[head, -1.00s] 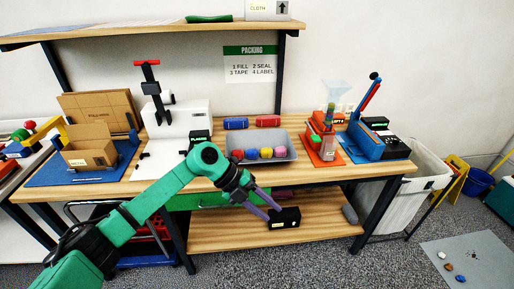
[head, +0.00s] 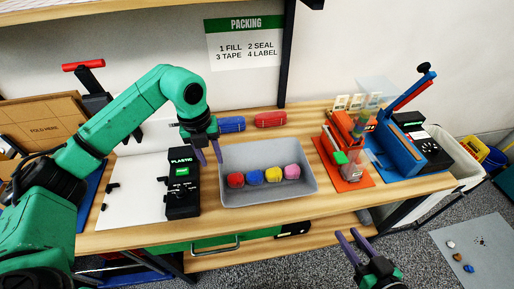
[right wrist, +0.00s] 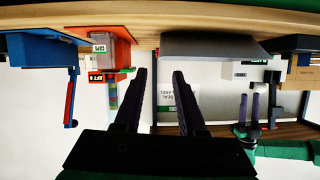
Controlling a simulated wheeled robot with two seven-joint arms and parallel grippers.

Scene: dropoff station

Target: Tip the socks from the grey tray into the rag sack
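The grey tray (head: 310,168) lies on the bench with several rolled socks along its front: a red one (head: 235,180), a blue one (head: 254,177), a yellow one (head: 273,174) and a pink one (head: 292,171). My left gripper (head: 209,156) points down, open and empty, at the tray's left rim; I cannot tell whether it touches. My right gripper (head: 348,233) is open and empty in front of the bench's front edge; its spread fingers also show in the right wrist view (right wrist: 160,72).
A black sealer labelled PLASTIC (head: 182,190) stands close left of the tray. An orange stand (head: 345,165) and a blue press (head: 405,145) stand to the right. Blue (head: 231,124) and red (head: 271,119) rolls lie behind the tray. Bare wood runs along the front edge.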

